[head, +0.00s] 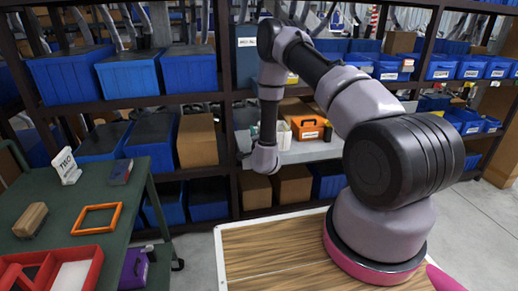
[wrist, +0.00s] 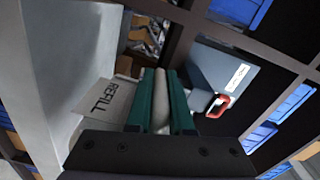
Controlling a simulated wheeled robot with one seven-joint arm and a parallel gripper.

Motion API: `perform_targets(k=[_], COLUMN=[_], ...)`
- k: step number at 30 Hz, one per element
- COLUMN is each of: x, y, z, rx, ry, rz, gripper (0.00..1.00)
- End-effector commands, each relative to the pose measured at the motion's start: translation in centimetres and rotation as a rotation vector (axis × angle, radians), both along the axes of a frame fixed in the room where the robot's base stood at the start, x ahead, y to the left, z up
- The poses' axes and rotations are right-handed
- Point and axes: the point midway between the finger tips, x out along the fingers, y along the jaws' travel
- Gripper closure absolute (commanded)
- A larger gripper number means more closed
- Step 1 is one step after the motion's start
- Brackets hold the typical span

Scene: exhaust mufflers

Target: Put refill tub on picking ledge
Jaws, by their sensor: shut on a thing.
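The refill tub shows in the wrist view as a pale surface with a "REFILL" label (wrist: 106,104), just left of my fingers. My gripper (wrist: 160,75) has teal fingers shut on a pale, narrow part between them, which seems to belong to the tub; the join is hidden. In the head view my wrist hangs in front of the shelf, and the fingers and the tub cannot be made out there. A light grey ledge (head: 314,153), which seems to be the picking ledge, juts from the middle shelf, right of my wrist.
An orange toolbox (head: 308,127) and small boxes stand at the ledge's back. Dark shelf posts (head: 226,100) rise close to my wrist. A green table (head: 70,210) stands left. The ledge's front strip looks clear.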

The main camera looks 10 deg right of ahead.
Motion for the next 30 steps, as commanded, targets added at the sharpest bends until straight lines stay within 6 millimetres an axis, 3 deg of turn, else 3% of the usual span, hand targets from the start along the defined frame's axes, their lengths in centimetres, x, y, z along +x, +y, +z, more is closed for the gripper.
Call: perform_targets(k=[14,23,24,25,30], x=[-0.1,0.0,0.0,0.0,0.0], y=[0.0,0.0,0.0,0.0,0.0], z=[-5.4,-5.7,-5.7,-5.7,-5.7], rx=[0.001,0.000,0.001,0.001,0.001], ry=[-0.001,-0.002,-0.001,-0.001,-0.001], rz=[0.000,0.000,0.001,0.001,0.001], gripper=[1.00,1.00,0.65,0.54,0.50])
